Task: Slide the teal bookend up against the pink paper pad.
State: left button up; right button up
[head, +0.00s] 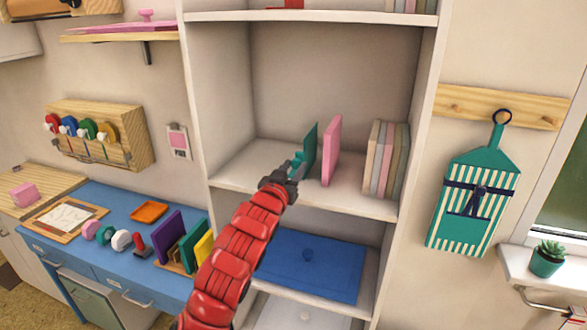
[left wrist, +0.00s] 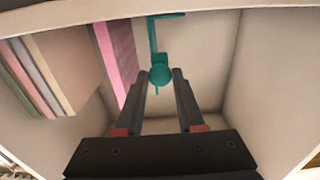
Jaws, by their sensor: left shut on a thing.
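The teal bookend (head: 311,147) stands upright on the middle shelf in the head view. A small gap separates it from the pink paper pad (head: 331,150), which stands upright to its right. My left gripper (head: 290,172) reaches in from the front left and is shut on the bookend's round knob. In the left wrist view the teal bookend (left wrist: 153,36) shows edge-on with its knob between my left gripper's fingers (left wrist: 160,78). The pink paper pad (left wrist: 116,52) is to its left there. My right gripper is in neither view.
Several books (head: 385,158) stand at the right end of the shelf (head: 248,168), with bare shelf between them and the pad. The shelf is also bare left of the bookend. A blue panel with a knob (head: 318,268) lies on the level below.

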pick_arm(q)
grip_shut()
dwell(1.0)
